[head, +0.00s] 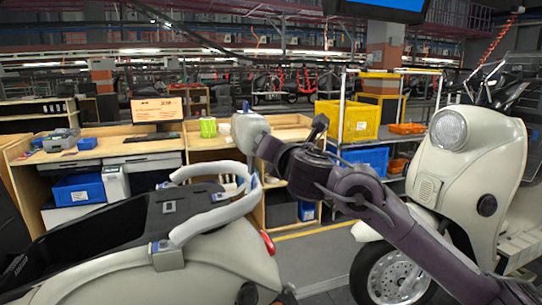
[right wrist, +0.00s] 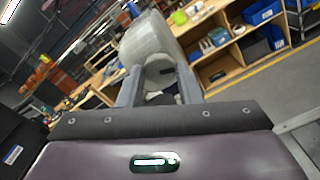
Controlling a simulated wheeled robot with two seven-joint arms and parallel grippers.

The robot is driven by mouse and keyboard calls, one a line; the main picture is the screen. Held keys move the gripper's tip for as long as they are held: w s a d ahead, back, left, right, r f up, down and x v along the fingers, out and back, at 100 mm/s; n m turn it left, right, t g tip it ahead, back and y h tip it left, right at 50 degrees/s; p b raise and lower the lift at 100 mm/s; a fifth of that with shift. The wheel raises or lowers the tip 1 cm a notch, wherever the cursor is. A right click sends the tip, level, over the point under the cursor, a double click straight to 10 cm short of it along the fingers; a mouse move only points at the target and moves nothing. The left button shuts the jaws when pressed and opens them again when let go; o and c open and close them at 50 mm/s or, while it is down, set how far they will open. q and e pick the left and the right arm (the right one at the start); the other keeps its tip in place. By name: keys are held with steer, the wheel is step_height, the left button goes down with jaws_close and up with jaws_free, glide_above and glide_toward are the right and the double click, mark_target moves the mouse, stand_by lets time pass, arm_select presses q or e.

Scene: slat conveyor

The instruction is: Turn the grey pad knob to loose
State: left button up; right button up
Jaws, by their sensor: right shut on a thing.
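My right gripper (right wrist: 158,92) has its two grey fingers on either side of the near end of a pale grey rounded piece (right wrist: 150,42). It is shut on this piece. In the head view the pale piece (head: 248,131) is at the far end of my dark right arm, above the scooter's rear rail. I cannot tell whether this piece is the grey pad knob, and no loose or tight marking can be read. Grey blocks with blue marks, one of them a clamp-like block (head: 167,256), sit on the scooter body at the left. My left gripper is out of view.
A cream scooter body (head: 215,258) with a curved grab rail (head: 212,219) fills the lower left. Another cream scooter (head: 472,165) stands at the right. Wooden benches (head: 100,141), a yellow bin (head: 347,121) and a blue bin (head: 365,159) are behind. Grey floor shows between the scooters.

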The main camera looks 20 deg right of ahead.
steer(key=shift+f+n+b, duration=0.15)
steer(key=shift+n+b, duration=0.6)
steer(key=shift+n, duration=0.55)
steer(key=o, duration=1)
steer(key=s, duration=0.7)
steer(key=shift+s+d+b, duration=0.1)
steer(key=shift+s+b, duration=0.3)
